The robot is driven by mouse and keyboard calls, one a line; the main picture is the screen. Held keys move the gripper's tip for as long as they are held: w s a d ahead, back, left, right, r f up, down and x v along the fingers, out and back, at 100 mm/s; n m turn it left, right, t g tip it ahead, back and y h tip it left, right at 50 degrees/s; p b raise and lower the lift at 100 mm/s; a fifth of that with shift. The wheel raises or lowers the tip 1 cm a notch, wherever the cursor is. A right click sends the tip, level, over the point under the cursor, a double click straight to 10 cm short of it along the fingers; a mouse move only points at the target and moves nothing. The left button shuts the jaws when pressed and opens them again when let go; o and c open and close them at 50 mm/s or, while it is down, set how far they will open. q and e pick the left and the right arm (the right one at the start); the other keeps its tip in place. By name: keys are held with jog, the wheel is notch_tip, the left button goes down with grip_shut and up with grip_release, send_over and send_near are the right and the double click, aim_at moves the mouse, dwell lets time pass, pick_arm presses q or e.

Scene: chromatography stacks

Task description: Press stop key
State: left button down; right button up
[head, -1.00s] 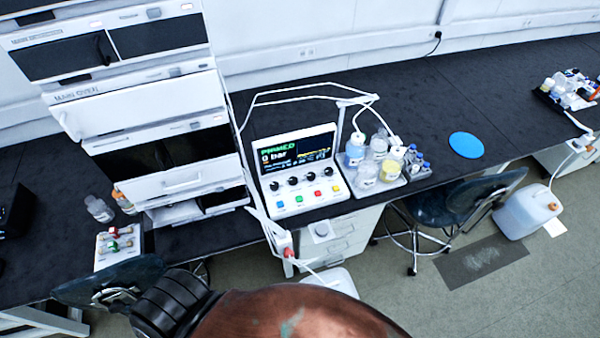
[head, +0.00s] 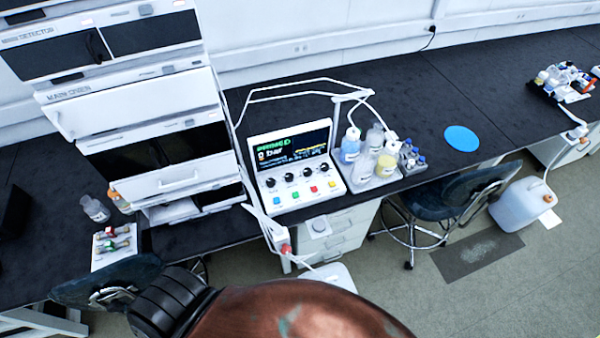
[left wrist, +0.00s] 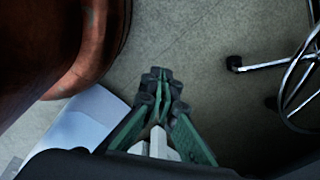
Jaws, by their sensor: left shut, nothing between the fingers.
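The white control console (head: 292,172) stands on the black bench in the head view, with a dark screen (head: 291,150) reading "PRIMED" and "0 bar". Below the screen is a row of black knobs. My left gripper (left wrist: 161,82) shows in the left wrist view, shut and empty above the grey floor, away from the console. My right gripper is in neither view.
A tray of bottles (head: 376,160) stands right of the console. A tall instrument stack (head: 150,110) stands on its left. Chairs (head: 450,205) are at the bench front. A white jug (head: 523,205) is on the floor. A blue disc (head: 461,138) lies on the bench.

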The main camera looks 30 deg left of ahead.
pick_arm(q)
jog(key=w+r+t, duration=0.1)
jog(key=w+r, duration=1.4)
jog(key=w, duration=0.3)
jog(key=w+a+r+n+t+y+p, duration=0.1)
jog(key=w+r, duration=0.2)
jog(key=r, duration=1.2)
jog(key=w+a+r+t+p, duration=0.15)
jog(key=w+r, duration=0.25)
jog(key=r, duration=1)
jog(key=w+a+r+m+t+y+p, duration=0.1)
jog(key=w+r+p, duration=0.5)
jog(key=w+p, duration=0.3)
jog(key=w+a+r+m+t+y+p, duration=0.1)
jog(key=w+r+t+y+p, duration=0.1)
jog(key=w+r+p, duration=0.5)
jog(key=w+p, duration=0.2)
jog(key=p, duration=0.2)
jog(key=shift+a+r+y, duration=0.3)
